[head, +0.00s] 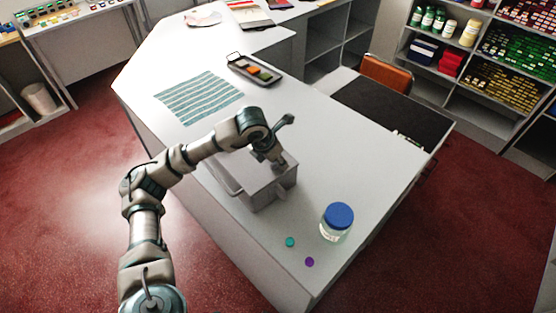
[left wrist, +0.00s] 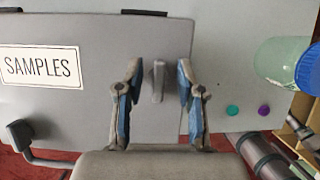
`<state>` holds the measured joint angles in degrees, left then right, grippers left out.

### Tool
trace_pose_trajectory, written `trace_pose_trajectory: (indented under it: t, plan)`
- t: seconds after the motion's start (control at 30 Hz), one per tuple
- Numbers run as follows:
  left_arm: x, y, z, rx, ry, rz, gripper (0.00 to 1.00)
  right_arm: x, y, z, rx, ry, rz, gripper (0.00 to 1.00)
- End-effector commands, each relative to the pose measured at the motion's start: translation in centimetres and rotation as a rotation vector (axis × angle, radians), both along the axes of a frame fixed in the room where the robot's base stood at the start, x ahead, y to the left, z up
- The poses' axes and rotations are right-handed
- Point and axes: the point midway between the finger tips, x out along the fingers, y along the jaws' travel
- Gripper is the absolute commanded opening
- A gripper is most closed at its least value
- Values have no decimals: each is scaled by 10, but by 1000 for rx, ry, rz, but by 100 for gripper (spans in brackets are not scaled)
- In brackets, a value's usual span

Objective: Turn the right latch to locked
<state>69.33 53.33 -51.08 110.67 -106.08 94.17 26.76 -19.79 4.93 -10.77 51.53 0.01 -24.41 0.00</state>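A grey box (head: 262,192) stands on the white counter; its face with the SAMPLES label (left wrist: 40,67) fills much of the left wrist view. A small grey latch (left wrist: 158,80) sits on this face, right of the label, its long side upright in that picture. My left gripper (head: 277,158) is at the box in the head view. In the left wrist view its two fingers (left wrist: 158,88) are spread on either side of the latch, with a visible gap on each side. In the head view my arm and gripper hide the latch. My right gripper is not in view.
A blue-lidded jar (head: 337,222) stands right of the box, with a teal disc (head: 290,242) and a purple disc (head: 309,262) near the counter edge. A striped cloth (head: 198,97) and a dark tray (head: 253,70) lie behind. A dark handle (left wrist: 20,132) shows at lower left.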

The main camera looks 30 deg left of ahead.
Motion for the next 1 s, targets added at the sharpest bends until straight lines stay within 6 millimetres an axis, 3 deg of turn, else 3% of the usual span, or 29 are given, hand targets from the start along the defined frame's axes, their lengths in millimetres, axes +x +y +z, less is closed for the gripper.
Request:
trace_pose_trajectory:
  t: [0.17,0.4,0.6,1.0]
  plan:
    - [-6,3,20,-1,-5,2,38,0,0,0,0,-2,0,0]
    - [-24,11,69,-1,-4,0,38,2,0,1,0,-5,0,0]
    - [-36,15,99,-1,0,1,38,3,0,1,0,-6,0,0]
    - [-40,17,108,0,3,0,38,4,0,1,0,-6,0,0]
